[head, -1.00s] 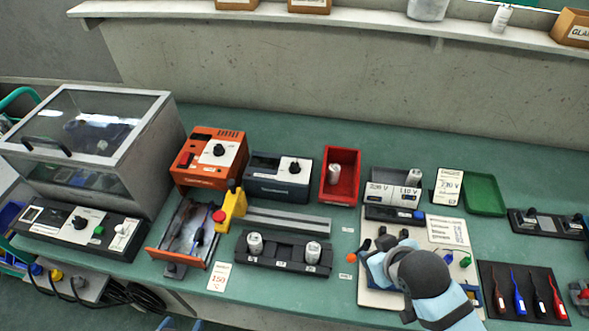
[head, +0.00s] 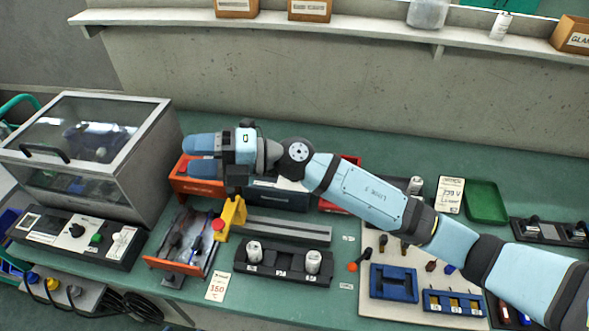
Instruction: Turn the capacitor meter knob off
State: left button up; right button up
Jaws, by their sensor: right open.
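A dark blue-grey bench unit (head: 272,195), probably the capacitor meter though its label is too small to read, stands at the back middle of the bench. My right arm covers its top and its knob is hidden. My right gripper (head: 190,156) is open and empty, its light-blue fingers pointing left. It is over the orange unit (head: 186,184) beside the dark one and hides that unit's knob too. I cannot tell whether the fingers touch anything. My left gripper is not in view.
A clear-lidded box (head: 95,145) stands left of the gripper. A yellow stand with a red button (head: 232,215), a black holder with white cans (head: 283,264) and a pale parts board (head: 375,250) lie in front. My right arm spans the bench's right half.

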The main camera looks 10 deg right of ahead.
jog(key=w+d+f+n+g+h, duration=0.3)
jog(key=w+d+f+n+h, duration=0.3)
jog(key=f+h, duration=0.45)
jog(key=w+d+r+m+t+h, duration=0.1)
jog(key=w+d+h, duration=0.35)
jog(key=d, duration=0.25)
jog(key=w+d+r+m+h, duration=0.1)
jog(key=w+d+h, duration=0.2)
jog(key=d+h, duration=0.3)
jog(key=shift+n+y, duration=0.3)
jog(key=shift+y, duration=0.3)
jog(key=f, duration=0.7)
jog(key=f+p, duration=0.1)
jog(key=f, duration=0.5)
jog(key=shift+w+d+f, duration=0.1)
jog(key=shift+d+f, duration=0.1)
jog(key=shift+f, duration=0.15)
jog(key=shift+c, duration=0.4)
